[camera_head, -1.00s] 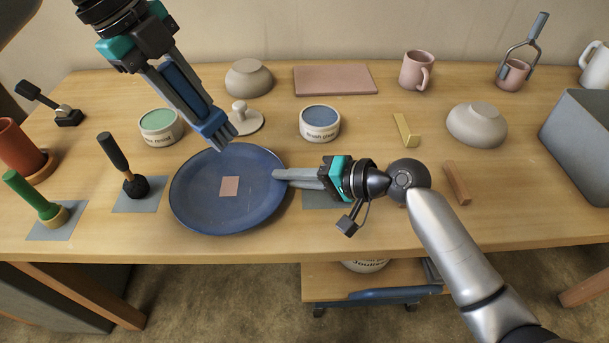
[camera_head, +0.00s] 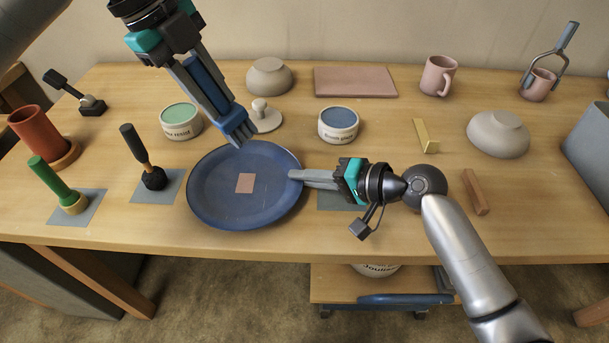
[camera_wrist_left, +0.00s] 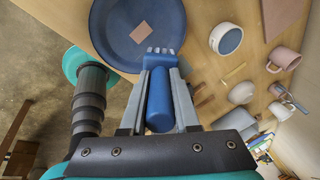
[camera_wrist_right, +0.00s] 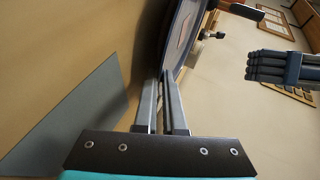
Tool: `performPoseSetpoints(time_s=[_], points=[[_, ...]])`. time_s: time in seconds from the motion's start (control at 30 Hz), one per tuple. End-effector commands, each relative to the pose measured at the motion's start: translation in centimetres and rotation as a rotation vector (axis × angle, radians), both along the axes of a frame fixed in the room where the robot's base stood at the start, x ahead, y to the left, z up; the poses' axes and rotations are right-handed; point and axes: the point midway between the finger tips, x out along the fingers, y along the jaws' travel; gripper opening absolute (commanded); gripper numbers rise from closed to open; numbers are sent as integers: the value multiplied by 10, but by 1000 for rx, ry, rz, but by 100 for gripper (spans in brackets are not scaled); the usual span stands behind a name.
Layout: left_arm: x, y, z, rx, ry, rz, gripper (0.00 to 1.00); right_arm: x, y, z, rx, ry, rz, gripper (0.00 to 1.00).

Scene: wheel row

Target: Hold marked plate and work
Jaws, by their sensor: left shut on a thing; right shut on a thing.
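The round blue plate (camera_head: 215,203) is at the front middle-left of the table, with a square pink mark (camera_head: 244,183) on its face. My right gripper (camera_head: 296,177) is shut on the plate's right rim; the plate's edge also shows between its fingers in the right wrist view (camera_wrist_right: 172,60). My left gripper (camera_head: 228,112) is shut on a blue tool (camera_wrist_left: 158,100) with several short prongs at its tip (camera_head: 239,132). The tip is above the plate's far rim, away from the pink mark. In the right wrist view the prongs (camera_wrist_right: 268,66) hang clear of the plate.
A green-filled tub (camera_head: 181,121), a black-handled tool (camera_head: 146,160) and a green-handled tool (camera_head: 58,185) stand left. A knobbed disc (camera_head: 265,118) and a blue-filled tub (camera_head: 338,125) are behind the plate. A grey bowl (camera_head: 498,134) and grey bin (camera_head: 592,150) are right.

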Motion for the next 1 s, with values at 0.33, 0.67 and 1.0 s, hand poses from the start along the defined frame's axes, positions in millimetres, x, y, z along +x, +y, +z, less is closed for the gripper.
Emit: performPoseSetpoints(time_s=[0.33,0.67,1.0], points=[[0,0,0,-1,-1,0,0,0,-1,0,-1,2,-1,0],[0,0,0,-1,-1,0,0,0,-1,-1,-1,2,-1,0],[0,0,0,-1,-1,0,0,0,-1,-1,-1,2,-1,0]])
